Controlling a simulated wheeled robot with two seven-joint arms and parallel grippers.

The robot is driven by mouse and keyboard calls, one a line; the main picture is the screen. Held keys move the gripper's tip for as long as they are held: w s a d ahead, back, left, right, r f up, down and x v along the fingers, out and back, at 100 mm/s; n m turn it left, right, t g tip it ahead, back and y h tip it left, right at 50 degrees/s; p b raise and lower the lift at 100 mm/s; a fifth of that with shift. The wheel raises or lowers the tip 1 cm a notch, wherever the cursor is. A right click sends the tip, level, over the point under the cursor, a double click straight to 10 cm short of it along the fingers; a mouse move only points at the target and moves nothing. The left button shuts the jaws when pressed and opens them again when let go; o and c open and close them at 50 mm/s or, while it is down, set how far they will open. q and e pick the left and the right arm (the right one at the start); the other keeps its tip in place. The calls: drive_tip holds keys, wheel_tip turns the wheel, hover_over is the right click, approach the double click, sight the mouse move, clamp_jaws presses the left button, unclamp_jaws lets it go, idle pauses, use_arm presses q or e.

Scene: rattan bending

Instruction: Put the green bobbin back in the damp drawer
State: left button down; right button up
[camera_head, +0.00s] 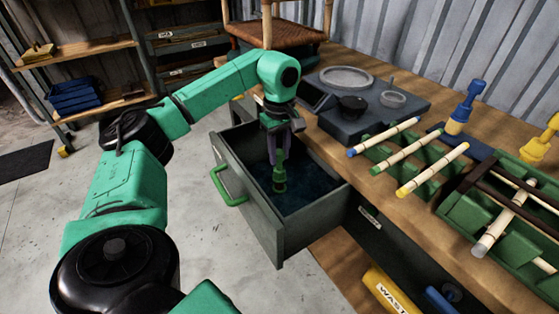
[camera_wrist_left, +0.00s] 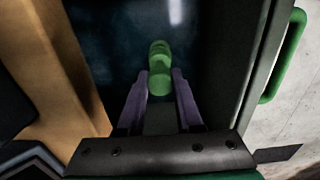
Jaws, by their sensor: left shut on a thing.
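The green bobbin (camera_head: 279,178) is held upright by my left gripper (camera_head: 278,158) over the open damp drawer (camera_head: 296,243). In the left wrist view the bobbin (camera_wrist_left: 159,70) sits between the two purple fingers of my left gripper (camera_wrist_left: 160,88), which is shut on it. The drawer (camera_wrist_left: 250,75) has grey-green walls, a dark blue floor and a green handle (camera_head: 229,187). The bobbin appears inside the drawer's opening; whether it touches the floor I cannot tell. My right gripper is not in view.
The wooden bench (camera_head: 340,147) runs behind and right of the drawer. On it are a dark block with round dishes (camera_head: 346,78), rattan rods on a green rack (camera_head: 407,157) and a blue-and-yellow bobbin (camera_head: 466,107).

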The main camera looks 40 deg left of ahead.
sight(280, 161)
use_arm(q)
drive_tip(key=shift+f, duration=1.4)
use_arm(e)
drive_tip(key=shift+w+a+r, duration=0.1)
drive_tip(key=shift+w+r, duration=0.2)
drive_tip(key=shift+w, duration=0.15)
use_arm(q)
drive_tip(key=c, duration=0.6)
unclamp_jaws()
drive_tip(key=shift+f, duration=0.15)
drive_tip(key=shift+o, duration=0.2)
drive_tip(key=shift+r, duration=0.2)
wheel_tip(280, 161, up, 11)
drive_tip(key=shift+d+r+p, duration=0.1)
drive_tip(key=shift+r+p, duration=0.1)
drive_tip(key=shift+p, duration=1)
drive_tip(key=shift+r, duration=0.3)
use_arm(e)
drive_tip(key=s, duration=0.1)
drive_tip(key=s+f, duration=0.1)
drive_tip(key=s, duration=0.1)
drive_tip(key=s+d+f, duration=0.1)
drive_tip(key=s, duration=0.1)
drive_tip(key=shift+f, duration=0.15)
